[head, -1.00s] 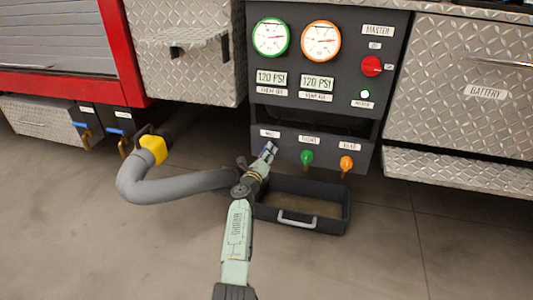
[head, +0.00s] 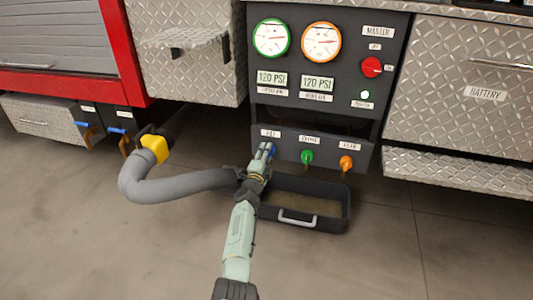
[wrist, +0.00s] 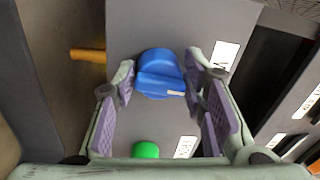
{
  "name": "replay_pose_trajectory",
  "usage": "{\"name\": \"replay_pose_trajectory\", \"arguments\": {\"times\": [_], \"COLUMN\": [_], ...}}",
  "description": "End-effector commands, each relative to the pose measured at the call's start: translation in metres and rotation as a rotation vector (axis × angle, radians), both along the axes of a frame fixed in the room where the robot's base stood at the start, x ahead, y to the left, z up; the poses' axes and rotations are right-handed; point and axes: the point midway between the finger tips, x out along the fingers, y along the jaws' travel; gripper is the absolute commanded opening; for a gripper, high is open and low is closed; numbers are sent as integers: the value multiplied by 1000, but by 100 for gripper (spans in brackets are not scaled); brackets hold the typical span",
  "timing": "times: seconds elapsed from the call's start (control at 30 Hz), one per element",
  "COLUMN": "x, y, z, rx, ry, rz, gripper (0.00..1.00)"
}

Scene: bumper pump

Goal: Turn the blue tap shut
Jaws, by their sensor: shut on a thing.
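The blue tap (head: 273,150) is the leftmost of three taps on the dark lower panel in the head view, partly hidden by my fingers. In the wrist view the blue tap (wrist: 160,72) sits between my two fingertips, its handle marked with a pale bar. My gripper (head: 266,152) reaches up to the panel from below and is shut on the blue tap. The fingertips also show in the wrist view (wrist: 163,76), one on each side of the tap.
A green tap (head: 307,157) and an orange tap (head: 346,163) stand to the right. A dark tray (head: 347,208) lies below them. A grey hose (head: 140,190) with a yellow coupling (head: 155,147) curves behind my arm at left. The floor in front is clear.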

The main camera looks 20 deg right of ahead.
Motion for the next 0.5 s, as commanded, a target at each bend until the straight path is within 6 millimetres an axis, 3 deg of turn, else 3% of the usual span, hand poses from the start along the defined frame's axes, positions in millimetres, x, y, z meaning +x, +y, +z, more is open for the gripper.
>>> {"name": "replay_pose_trajectory", "arguments": {"times": [0.5], "x": [0], "y": [2], "z": [-3], "rx": [-102], "ry": [75], "rz": [5], "gripper": [11]}}
